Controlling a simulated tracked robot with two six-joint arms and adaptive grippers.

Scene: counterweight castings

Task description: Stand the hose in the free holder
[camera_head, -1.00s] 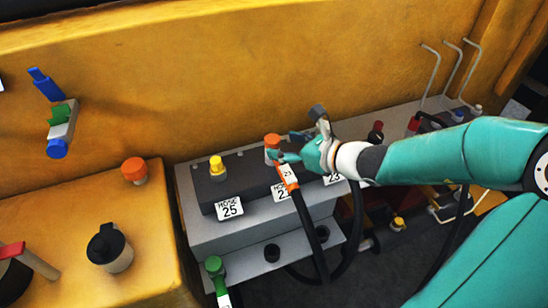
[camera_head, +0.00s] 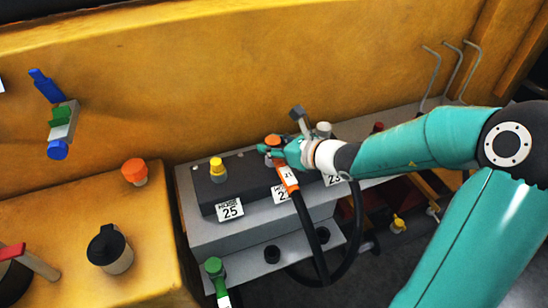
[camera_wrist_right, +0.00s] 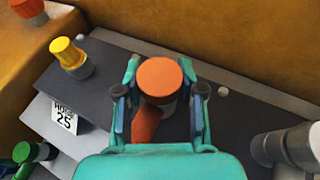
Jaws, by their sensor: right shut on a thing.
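The hose has an orange end (camera_head: 287,177) with a white tag, and its black tube hangs down in front of the stepped grey stand. My right gripper (camera_wrist_right: 160,88) is shut on this end; its fingers sit on both sides of the round orange cap (camera_wrist_right: 158,78) in the right wrist view. The cap is at the dark top block, and whether it is seated there is hidden. On the lower step are two dark round holders, one in the middle (camera_head: 272,253) and one to its right (camera_head: 323,234), both apparently empty. My left gripper is not in view.
A green-capped hose (camera_head: 213,266) stands at the lower step's left end. A yellow cap (camera_head: 217,167) is on the block above the HOSE 25 label (camera_head: 230,208). A grey fitting (camera_wrist_right: 290,146) is right of my gripper. A yellow wall (camera_head: 250,70) rises behind.

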